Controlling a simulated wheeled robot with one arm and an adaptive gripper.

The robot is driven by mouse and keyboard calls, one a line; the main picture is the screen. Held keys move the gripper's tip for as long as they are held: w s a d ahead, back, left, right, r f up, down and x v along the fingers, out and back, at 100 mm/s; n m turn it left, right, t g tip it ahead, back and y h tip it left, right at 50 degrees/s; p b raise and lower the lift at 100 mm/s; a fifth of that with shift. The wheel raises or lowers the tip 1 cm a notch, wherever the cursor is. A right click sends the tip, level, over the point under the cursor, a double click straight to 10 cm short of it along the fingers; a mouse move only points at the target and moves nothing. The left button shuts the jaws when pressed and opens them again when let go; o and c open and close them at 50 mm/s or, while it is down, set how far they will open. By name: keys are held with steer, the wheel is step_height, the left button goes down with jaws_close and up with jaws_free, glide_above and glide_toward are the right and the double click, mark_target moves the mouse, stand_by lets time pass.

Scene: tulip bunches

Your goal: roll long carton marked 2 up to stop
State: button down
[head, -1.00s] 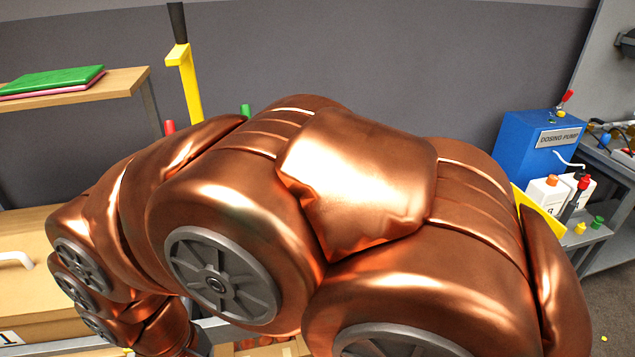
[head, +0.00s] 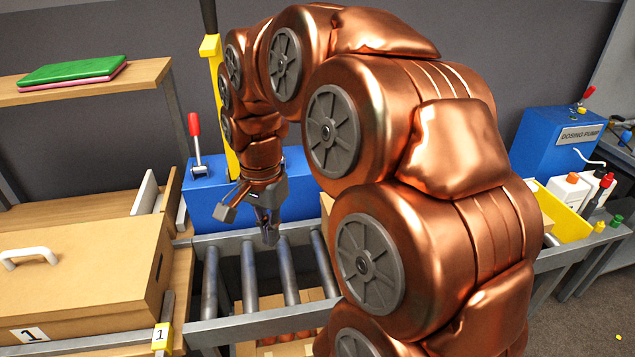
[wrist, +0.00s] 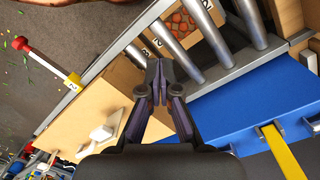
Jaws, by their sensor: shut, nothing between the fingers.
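The long carton with a white handle (wrist: 103,132) lies left of the rollers in the wrist view. A small label on its near end, beside my fingers, looks like a 2. In the head view my arm hides nearly all of it. My gripper (head: 252,222) points down over the far side of the roller bed (head: 290,270). In the wrist view its fingers (wrist: 158,78) are together and empty, overlapping the carton's end in the picture; I cannot tell whether they touch. A yellow tag (wrist: 73,79), its mark unclear, sits on the rail by a red-ended rod. The stop cannot be identified surely.
A carton marked 1 (head: 75,290) sits left of the rollers, near a yellow 1 tag (head: 162,337). A blue housing (head: 205,190) with a red lever and a yellow post (head: 215,90) stand behind. An open box of reddish items (wrist: 182,22) lies below the rollers.

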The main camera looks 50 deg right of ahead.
steer(key=w+d+r+m, duration=0.2)
steer(key=d+m, duration=0.8)
steer(key=d, duration=0.5)
steer(key=shift+f+b, duration=0.5)
steer(key=shift+f, duration=4.35)
steer(key=shift+t, duration=0.3)
steer(key=shift+s+d+b, duration=0.9)
steer(key=shift+s+d, duration=0.5)
steer(key=shift+d, duration=0.5)
steer(key=shift+s+d+b, duration=0.85)
steer(key=shift+s+d, duration=0.55)
steer(key=shift+d, duration=0.45)
steer(key=shift+s+d+b, duration=0.9)
steer(key=shift+s+d, duration=0.5)
steer(key=shift+d, duration=0.5)
steer(key=shift+s+d+b, duration=0.3)
steer(key=shift+s+d, duration=0.65)
steer(key=shift+d, duration=0.25)
steer(key=shift+s+d+b, duration=0.25)
steer(key=shift+s+d, duration=0.7)
steer(key=shift+d, duration=0.3)
steer(key=shift+s+d+b, duration=0.3)
steer(key=shift+s+d, duration=0.65)
steer(key=shift+d, duration=0.25)
steer(key=shift+s+d+r, duration=0.1)
steer(key=shift+s+d, duration=0.75)
steer(key=shift+d, duration=0.25)
